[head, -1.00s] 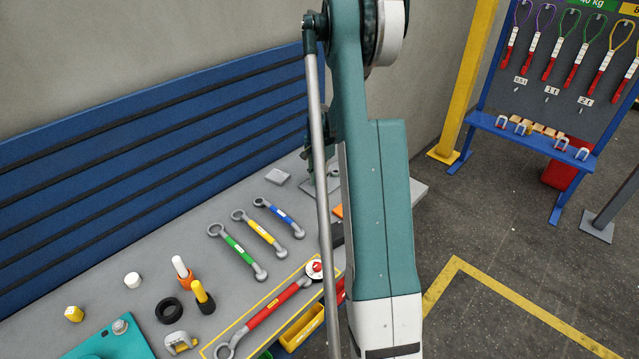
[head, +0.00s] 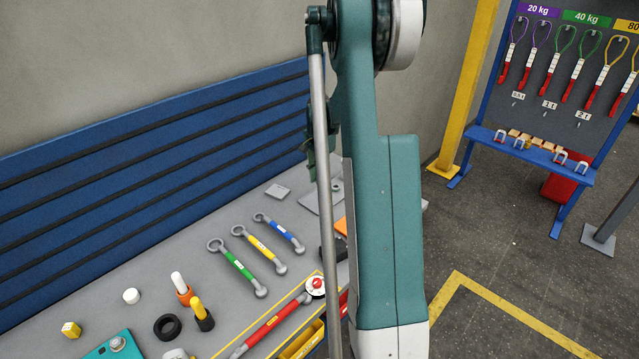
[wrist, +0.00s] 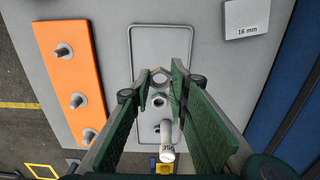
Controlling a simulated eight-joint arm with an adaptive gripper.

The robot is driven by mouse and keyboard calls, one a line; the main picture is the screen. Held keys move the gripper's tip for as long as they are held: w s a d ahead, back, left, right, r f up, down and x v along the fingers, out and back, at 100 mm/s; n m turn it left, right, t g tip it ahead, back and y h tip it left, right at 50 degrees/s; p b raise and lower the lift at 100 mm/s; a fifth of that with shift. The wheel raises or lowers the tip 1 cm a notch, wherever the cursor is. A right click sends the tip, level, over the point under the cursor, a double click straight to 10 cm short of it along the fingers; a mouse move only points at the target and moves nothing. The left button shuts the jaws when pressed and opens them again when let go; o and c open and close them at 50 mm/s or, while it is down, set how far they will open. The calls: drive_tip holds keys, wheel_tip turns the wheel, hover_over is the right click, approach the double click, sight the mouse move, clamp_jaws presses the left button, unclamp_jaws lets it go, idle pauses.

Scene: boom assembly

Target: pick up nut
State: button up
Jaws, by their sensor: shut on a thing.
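My gripper (wrist: 160,78) shows in the wrist view with its two green fingers reaching down from either side. It is shut on a hexagonal nut (wrist: 158,75) between the fingertips. A second, smaller grey nut-like piece (wrist: 159,99) shows just below it in the picture, over the grey plate (wrist: 139,35) with a rounded outline. In the head view, part of my green gripper (head: 318,165) shows beside my arm, above the bench; its fingertips and the held nut cannot be made out there.
An orange plate (wrist: 66,53) with several bolts lies left of the grey plate. A white "16 mm" card (wrist: 246,18) is at upper right. A white-topped tool marked "350" (wrist: 167,136) stands below.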

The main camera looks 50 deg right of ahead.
drive_tip(key=shift+r, duration=0.15)
drive_tip(key=shift+w, duration=0.1)
idle(0.5)
drive_tip(key=r+p, duration=0.2)
hover_over(277, 191)
drive_tip(key=shift+f, duration=0.25)
drive_tip(key=shift+f, duration=0.1)
drive_tip(key=shift+f, duration=3.05)
drive_tip(key=shift+f, duration=1.85)
